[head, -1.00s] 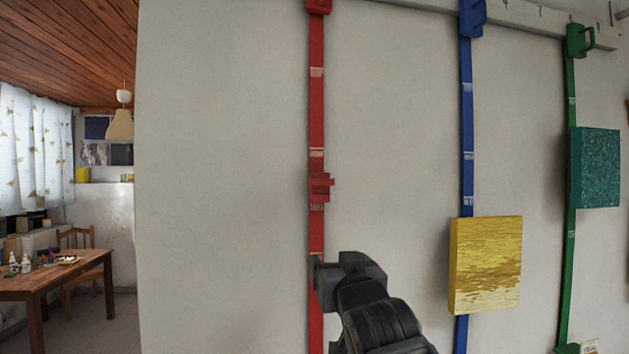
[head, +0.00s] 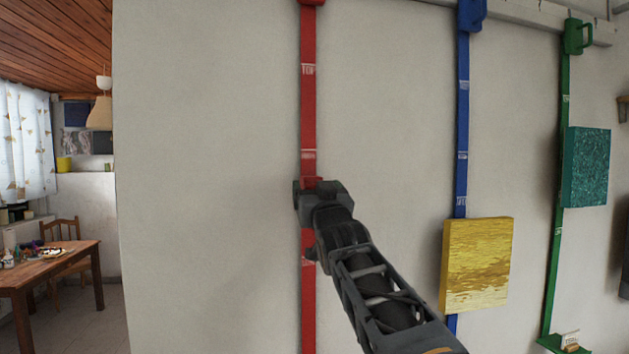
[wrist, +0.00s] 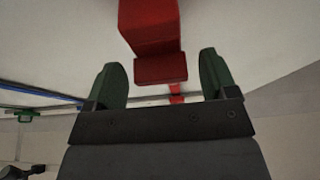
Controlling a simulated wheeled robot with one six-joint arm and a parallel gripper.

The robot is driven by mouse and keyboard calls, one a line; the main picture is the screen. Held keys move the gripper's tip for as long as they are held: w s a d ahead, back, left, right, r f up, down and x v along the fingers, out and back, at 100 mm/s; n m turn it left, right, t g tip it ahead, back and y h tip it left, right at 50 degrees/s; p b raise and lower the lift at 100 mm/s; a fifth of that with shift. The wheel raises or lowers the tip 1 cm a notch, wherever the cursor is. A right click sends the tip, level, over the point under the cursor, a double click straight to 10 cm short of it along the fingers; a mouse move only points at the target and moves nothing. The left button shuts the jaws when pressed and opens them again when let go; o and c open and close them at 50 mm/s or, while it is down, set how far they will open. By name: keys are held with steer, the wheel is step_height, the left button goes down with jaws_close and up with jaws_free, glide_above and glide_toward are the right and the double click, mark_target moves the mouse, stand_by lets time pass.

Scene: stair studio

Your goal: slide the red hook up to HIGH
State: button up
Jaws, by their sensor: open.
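The red hook (head: 310,183) sits on the red vertical rail (head: 308,112) on the wall, mostly hidden behind my gripper in the head view. My gripper (head: 318,194) is open in front of it. In the wrist view, the red hook (wrist: 160,68) shows as a red block with its near end between the two dark green fingers of my gripper (wrist: 162,78). A gap is visible on each side. Pale labels mark the rail, one just above the hook (head: 308,155) and one higher (head: 308,70). Their words are too blurred to read.
A blue rail (head: 462,120) with a yellow panel (head: 476,264) and a green rail (head: 556,240) with a teal panel (head: 586,166) are to the right. A wooden table (head: 50,266) stands far left. The wall left of the red rail is bare.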

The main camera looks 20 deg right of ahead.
steer(key=shift+w+d+r, duration=0.1)
steer(key=shift+w+r, duration=0.15)
steer(key=shift+w, duration=0.35)
